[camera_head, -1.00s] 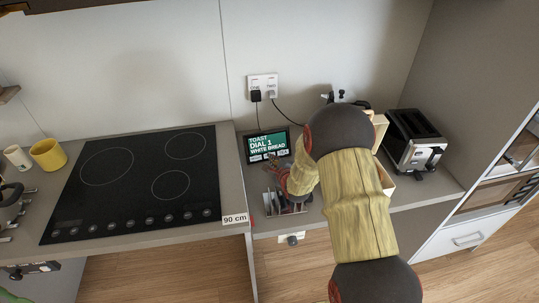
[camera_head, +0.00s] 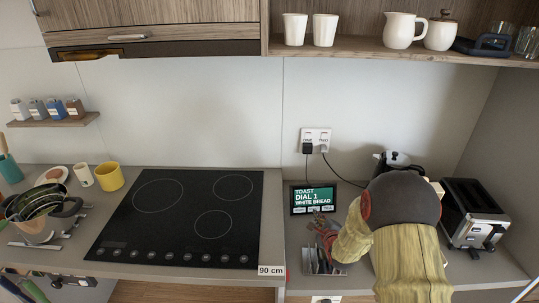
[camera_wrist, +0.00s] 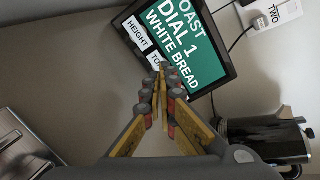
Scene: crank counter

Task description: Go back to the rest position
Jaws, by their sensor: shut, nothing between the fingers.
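My gripper (camera_head: 318,222) is in front of the small display screen (camera_head: 313,198) on the right part of the counter, with my arm covering much of that area. In the wrist view my gripper (camera_wrist: 164,68) has its fingertips together, with nothing between them. The screen (camera_wrist: 178,40) shows there close behind the fingertips, reading "DIAL 1 WHITE BREAD". I cannot tell whether the fingertips touch it.
A toaster (camera_head: 473,215) stands to the right of my arm. A dark kettle (camera_head: 392,160) is partly hidden behind it. A black hob (camera_head: 180,215) lies to the left. A shelf (camera_head: 400,55) with cups and a jug hangs above.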

